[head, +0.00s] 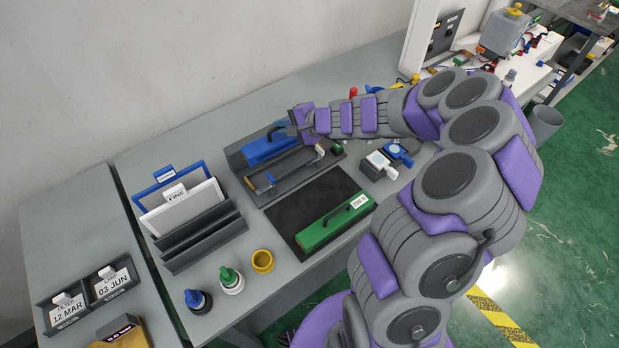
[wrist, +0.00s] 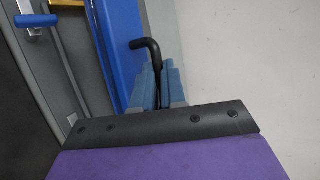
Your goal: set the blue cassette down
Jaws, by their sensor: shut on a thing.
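The blue cassette (head: 262,150) is at the rear channel of a dark grey cradle (head: 250,188); I cannot tell whether it rests fully on the cradle floor. My gripper (head: 296,129) is at its right end, shut on its black handle. In the wrist view the blue cassette (wrist: 121,38) runs upright in the picture, and its black handle (wrist: 152,48) passes between the blue-grey pads of my gripper (wrist: 160,88). My gripper and arm hide the cassette's right end in the head view.
A green cassette (head: 330,226) lies on a black mat (head: 298,204) in front. Blue and white devices (head: 381,164) stand at right. A rack with framed screens (head: 203,238) is at left, with capped bottles (head: 230,279) and a yellow ring (head: 262,261) near the front edge.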

